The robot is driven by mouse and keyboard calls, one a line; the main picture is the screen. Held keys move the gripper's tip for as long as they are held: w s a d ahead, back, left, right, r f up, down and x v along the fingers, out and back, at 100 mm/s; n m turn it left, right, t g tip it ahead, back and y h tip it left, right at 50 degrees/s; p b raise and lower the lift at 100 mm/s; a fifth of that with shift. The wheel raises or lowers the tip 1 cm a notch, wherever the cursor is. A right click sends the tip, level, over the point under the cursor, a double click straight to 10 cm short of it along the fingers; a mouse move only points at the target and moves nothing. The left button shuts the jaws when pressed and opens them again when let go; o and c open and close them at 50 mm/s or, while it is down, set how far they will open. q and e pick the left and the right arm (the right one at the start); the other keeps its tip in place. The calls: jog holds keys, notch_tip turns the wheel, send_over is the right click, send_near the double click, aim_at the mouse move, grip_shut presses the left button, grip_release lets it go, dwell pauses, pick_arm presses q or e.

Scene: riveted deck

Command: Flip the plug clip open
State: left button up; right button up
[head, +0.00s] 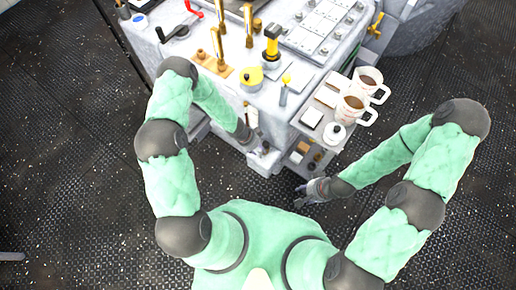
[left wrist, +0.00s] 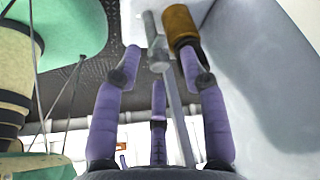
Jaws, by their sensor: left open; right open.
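My left gripper (head: 260,146) is at the front face of the grey machine (head: 215,50), below its top edge. In the left wrist view its purple fingers (left wrist: 160,66) are spread apart. A brass-coloured cylinder (left wrist: 180,22) is by the right fingertip; whether they touch I cannot tell. A thin grey metal bar (left wrist: 170,100) with a collar runs between the fingers. The cylinder and bar may be the plug and its clip, but I cannot tell for sure. The head view does not show the clip clearly. My right gripper (head: 310,192) is open and empty, low over the floor.
A side shelf (head: 318,112) at the machine's right holds two mugs (head: 358,95) and a white jar (head: 334,133). Brass posts (head: 220,46), a yellow-topped handle (head: 272,40) and a red lever (head: 193,8) stand on the machine. A pale wall (left wrist: 265,70) is close right of the left fingers.

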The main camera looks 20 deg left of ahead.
pick_arm(q)
grip_shut()
jog(key=shift+w+f+n+b, duration=0.1)
jog(key=shift+n+b, duration=0.3)
jog(key=shift+b, duration=1)
jog(key=shift+n+t+b, duration=0.3)
jog(key=shift+n+b, duration=0.1)
jog(key=shift+b, duration=0.5)
jog(key=shift+c, duration=0.5)
grip_release()
jog(key=shift+o, duration=0.5)
jog(key=shift+r, duration=0.2)
jog(key=v, duration=0.7)
jog(key=shift+r, duration=0.15)
